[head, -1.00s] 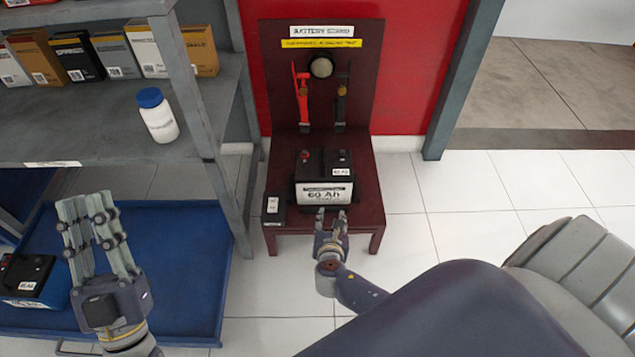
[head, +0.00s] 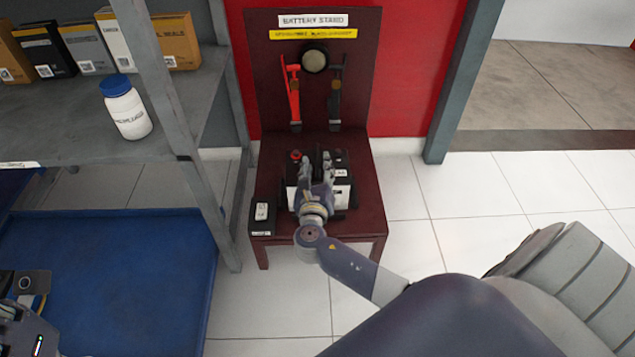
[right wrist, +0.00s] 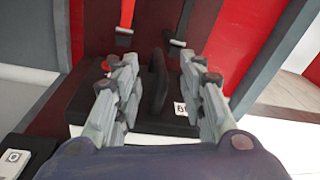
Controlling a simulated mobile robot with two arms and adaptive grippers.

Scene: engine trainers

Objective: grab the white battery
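The white battery (head: 336,196) has a white body and a black top with a red terminal cap. It sits on the seat of the dark red stand (head: 370,215). My right gripper (head: 316,160) is over the battery's top and hides much of its label. In the right wrist view its two fingers (right wrist: 158,85) are apart, one on each side of the battery's raised black handle (right wrist: 158,80).
A small black box (head: 262,214) stands left of the battery. Red and black clamps (head: 293,95) hang on the stand's back. A grey shelf (head: 60,120) with boxes and a white bottle (head: 126,108) stands left, above a blue tray (head: 130,270). Floor on the right is clear.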

